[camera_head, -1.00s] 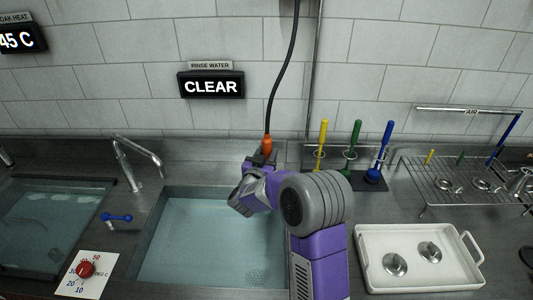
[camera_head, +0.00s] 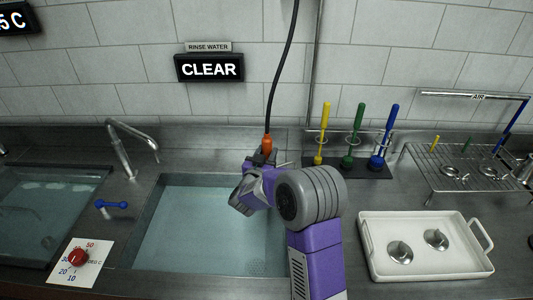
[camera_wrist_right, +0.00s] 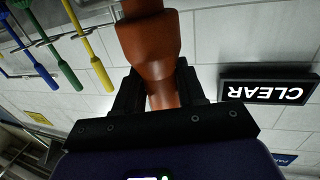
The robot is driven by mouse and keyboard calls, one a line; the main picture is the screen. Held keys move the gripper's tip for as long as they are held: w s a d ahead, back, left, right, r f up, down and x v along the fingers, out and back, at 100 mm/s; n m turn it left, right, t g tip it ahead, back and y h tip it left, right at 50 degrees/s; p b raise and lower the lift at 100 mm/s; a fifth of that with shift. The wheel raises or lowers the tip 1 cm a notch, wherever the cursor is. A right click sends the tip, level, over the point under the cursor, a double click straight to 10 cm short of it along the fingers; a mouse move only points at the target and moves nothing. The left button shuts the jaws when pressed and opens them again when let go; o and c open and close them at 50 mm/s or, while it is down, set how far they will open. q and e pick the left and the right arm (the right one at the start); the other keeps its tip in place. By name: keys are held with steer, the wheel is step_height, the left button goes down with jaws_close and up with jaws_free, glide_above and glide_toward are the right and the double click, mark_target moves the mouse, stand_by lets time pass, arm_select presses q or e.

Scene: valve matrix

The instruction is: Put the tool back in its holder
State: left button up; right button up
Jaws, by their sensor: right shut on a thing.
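My right gripper (camera_head: 264,158) is shut on an orange tool (camera_head: 267,144) with a black hose running up from it. They are above the back right edge of the rinse sink, in front of the wall. In the right wrist view, the tool's orange body (camera_wrist_right: 150,45) stands between the two dark fingers of the gripper (camera_wrist_right: 160,92). The tool's lower end is hidden by the gripper and arm in the head view. I cannot make out an empty holder for it. My left gripper is not in view.
The rinse sink (camera_head: 150,205) has a tap (camera_head: 125,150) at its left. A rack (camera_head: 345,170) of yellow, green and blue brushes stands close to the right. Further right are a white tray (camera_head: 375,270) with two metal parts and a wire rack (camera_head: 440,180). A dial (camera_head: 78,258) sits front left.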

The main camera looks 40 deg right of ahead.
steer(key=shift+f+b, duration=0.4)
steer(key=shift+f, duration=0.05)
stand_by(0.4)
steer(key=o, duration=1.3)
steer(key=v, duration=0.7)
steer(key=shift+s+a+p, duration=0.15)
steer(key=shift+a+p, duration=0.1)
steer(key=shift+p, duration=0.05)
